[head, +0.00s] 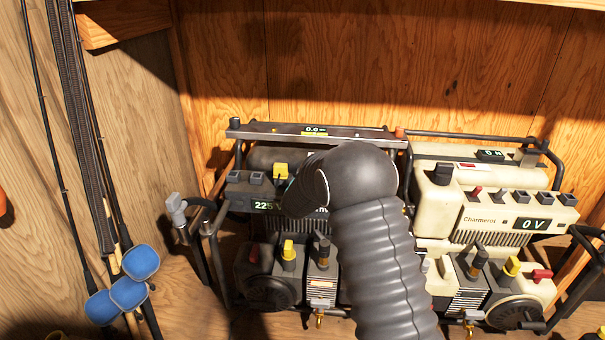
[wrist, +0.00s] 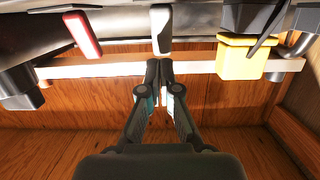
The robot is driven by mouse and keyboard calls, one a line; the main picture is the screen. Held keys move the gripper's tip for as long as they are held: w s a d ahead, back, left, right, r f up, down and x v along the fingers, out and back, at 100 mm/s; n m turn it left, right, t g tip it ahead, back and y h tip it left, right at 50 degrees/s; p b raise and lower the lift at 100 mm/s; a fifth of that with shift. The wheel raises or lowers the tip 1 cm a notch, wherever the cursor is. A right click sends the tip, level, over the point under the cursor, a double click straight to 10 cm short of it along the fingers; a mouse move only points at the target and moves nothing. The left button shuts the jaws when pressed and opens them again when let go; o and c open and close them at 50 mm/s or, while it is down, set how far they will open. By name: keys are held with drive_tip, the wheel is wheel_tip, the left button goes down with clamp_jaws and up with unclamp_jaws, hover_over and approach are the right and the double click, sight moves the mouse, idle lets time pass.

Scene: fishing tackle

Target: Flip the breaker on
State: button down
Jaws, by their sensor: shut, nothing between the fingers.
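A dark generator (head: 262,187) stands at the left with a lit readout beginning "225" (head: 265,206). My arm covers much of its panel in the head view, and my gripper is hidden there. In the wrist view my gripper (wrist: 160,68) is shut and empty. Its fingertips are close to the lower end of a pale grey lever (wrist: 161,30); I cannot tell whether they touch. A red lever (wrist: 82,35) is to the left of it and a yellow block (wrist: 240,57) to the right. I cannot tell which of these is the breaker, as no label shows.
A cream generator (head: 480,213) stands to the right, its display (head: 534,224) reading 0 V. Tube frames surround both machines. Fishing rods with blue pads (head: 140,262) lean at the left. Wooden walls (head: 360,60) close the back and left side.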

drive_tip(key=s+r, duration=0.5)
drive_tip(key=s, duration=0.7)
drive_tip(key=shift+a+r, duration=0.3)
drive_tip(key=shift+r, duration=0.05)
drive_tip(key=s+a+f+n+g+y, duration=0.1)
drive_tip(key=s+a+f+g+y, duration=0.3)
drive_tip(key=f, duration=0.5)
drive_tip(key=s+n+g, duration=0.2)
drive_tip(key=s+g, duration=0.3)
drive_tip(key=s, duration=0.6)
drive_tip(key=s+d+r+h, duration=0.1)
drive_tip(key=s+d+r, duration=0.4)
drive_tip(key=s+d, duration=0.2)
drive_tip(key=s+d+r+m, duration=0.1)
drive_tip(key=s+d+r, duration=0.5)
drive_tip(key=s, duration=0.5)
drive_tip(key=s+d+r+m+g+h, duration=0.1)
drive_tip(key=s+d+r, duration=0.5)
drive_tip(key=s+d, duration=0.3)
drive_tip(key=shift+s+d+r+h+p, duration=0.2)
drive_tip(key=shift+s+d+h+p, duration=0.1)
drive_tip(key=shift+d, duration=0.1)
